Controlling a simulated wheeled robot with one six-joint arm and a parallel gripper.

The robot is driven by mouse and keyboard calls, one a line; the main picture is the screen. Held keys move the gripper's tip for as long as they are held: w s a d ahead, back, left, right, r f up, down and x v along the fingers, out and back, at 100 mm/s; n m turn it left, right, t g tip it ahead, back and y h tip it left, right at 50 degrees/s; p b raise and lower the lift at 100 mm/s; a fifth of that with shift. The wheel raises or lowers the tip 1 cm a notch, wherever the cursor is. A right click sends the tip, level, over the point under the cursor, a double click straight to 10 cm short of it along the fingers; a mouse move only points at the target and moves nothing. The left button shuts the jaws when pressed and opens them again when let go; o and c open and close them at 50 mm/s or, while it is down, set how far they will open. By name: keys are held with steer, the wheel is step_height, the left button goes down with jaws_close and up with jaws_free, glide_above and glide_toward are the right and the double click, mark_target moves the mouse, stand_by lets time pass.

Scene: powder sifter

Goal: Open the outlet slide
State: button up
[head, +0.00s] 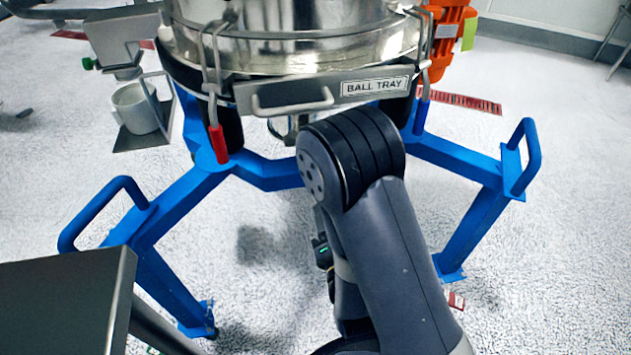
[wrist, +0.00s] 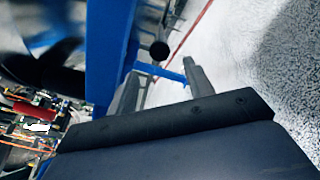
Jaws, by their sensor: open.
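The sifter's steel body (head: 285,45) stands on a blue frame (head: 180,200) in the head view, with a plate marked BALL TRAY (head: 375,87) and a wire handle on its front. I cannot make out the outlet slide for certain. In the wrist view, a round black knob (wrist: 160,50) shows beyond and between the fingertips of my gripper (wrist: 161,68). Whether the knob belongs to the slide is unclear. My gripper is open, its two fingers apart with nothing visible held between them. In the head view my arm hides the gripper.
The blue frame's upright is close on the left in the wrist view. Blue loop handles (head: 526,155) stick up from the frame's legs. A white cup (head: 137,108) sits in a metal holder at left. A dark table corner (head: 65,300) fills the lower left.

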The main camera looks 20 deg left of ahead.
steer(key=b+x, duration=0.1)
steer(key=x, duration=0.9)
steer(key=shift+w+a, duration=0.1)
steer(key=shift+w, duration=0.05)
jaws_close()
